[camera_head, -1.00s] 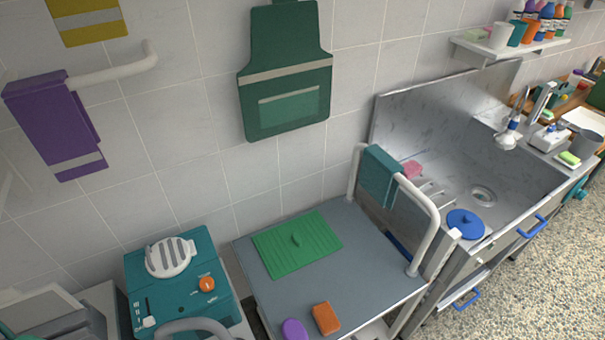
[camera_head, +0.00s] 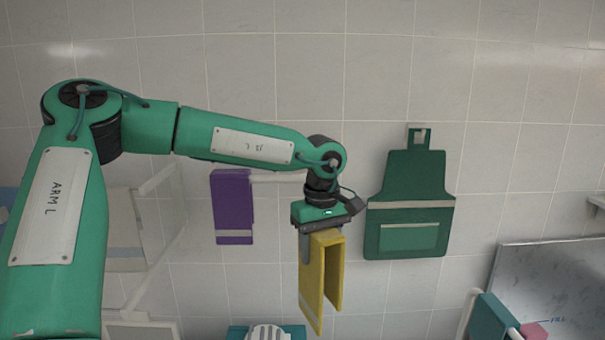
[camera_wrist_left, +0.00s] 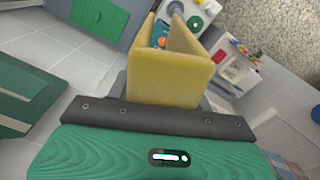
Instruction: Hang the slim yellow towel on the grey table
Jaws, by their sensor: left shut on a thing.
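The slim yellow towel (camera_head: 311,280) hangs folded over and down from my left gripper (camera_head: 320,234), in front of the tiled wall. It has a pale stripe near its lower end. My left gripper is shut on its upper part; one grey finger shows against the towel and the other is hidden. The left wrist view shows the towel (camera_wrist_left: 165,80) as a folded V beyond the green gripper body. The grey table's top is out of the head view; a white rail (camera_head: 466,312) with a teal towel (camera_head: 492,316) shows at the lower right. My right gripper is not in view.
A purple towel (camera_head: 232,205) hangs on a wall rail left of the gripper. A green apron (camera_head: 410,205) hangs close on its right. A teal device (camera_head: 240,331) is below, and a steel sink backsplash (camera_head: 550,285) stands at the right.

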